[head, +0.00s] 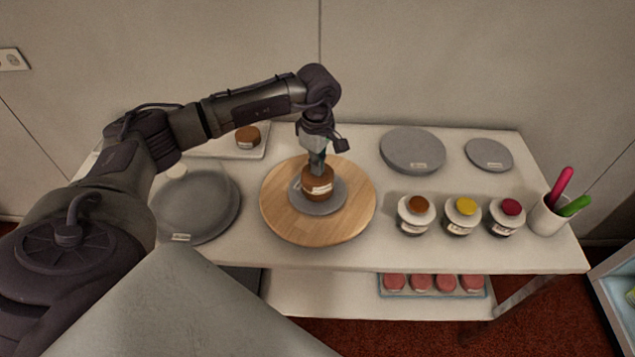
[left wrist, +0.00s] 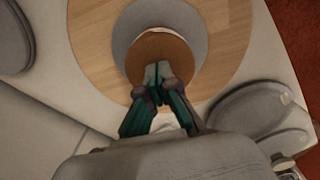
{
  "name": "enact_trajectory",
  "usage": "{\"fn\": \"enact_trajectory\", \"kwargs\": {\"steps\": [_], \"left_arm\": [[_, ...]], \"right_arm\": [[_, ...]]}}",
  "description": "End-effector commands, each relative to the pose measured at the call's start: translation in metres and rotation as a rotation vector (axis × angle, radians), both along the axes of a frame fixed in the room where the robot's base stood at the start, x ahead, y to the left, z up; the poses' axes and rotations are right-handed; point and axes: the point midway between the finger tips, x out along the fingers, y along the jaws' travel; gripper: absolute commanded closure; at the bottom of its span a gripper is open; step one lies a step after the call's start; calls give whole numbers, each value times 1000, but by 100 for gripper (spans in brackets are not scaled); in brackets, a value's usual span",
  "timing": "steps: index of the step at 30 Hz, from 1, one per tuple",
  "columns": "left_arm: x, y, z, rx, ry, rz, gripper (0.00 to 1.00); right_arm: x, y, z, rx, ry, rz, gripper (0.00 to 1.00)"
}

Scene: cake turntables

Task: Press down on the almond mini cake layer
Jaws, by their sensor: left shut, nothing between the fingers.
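A small brown cake layer (head: 318,179) with a pale label sits on a grey disc (head: 321,208) on a round wooden turntable (head: 362,211). My left gripper (head: 317,172) points down right over this layer. In the left wrist view, its shut, empty fingers (left wrist: 158,88) reach over the brown top of the layer (left wrist: 160,50); whether they touch it I cannot tell. Another brown cake layer (head: 248,134) sits on a white tray at the back left. The labels are too small to read, so I cannot tell which is almond. My right gripper is not in view.
A large grey turntable (head: 205,206) stands on the left. Grey discs (head: 412,150) (head: 489,154) lie at the back right. Three topped jars (head: 416,214) (head: 462,215) (head: 506,216) and a cup (head: 546,216) of spatulas stand front right. A lower shelf holds a tray of pink items (head: 420,283).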

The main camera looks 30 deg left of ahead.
Motion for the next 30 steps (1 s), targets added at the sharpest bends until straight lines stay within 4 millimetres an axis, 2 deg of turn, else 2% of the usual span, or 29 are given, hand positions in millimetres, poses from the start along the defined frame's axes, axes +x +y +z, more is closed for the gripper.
{"fn": "enact_trajectory", "kwargs": {"steps": [14,30], "left_arm": [[-2,0,-1,3,6,0,100],[0,0,53,1,0,0,100]], "right_arm": [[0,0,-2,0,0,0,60],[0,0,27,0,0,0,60]]}}
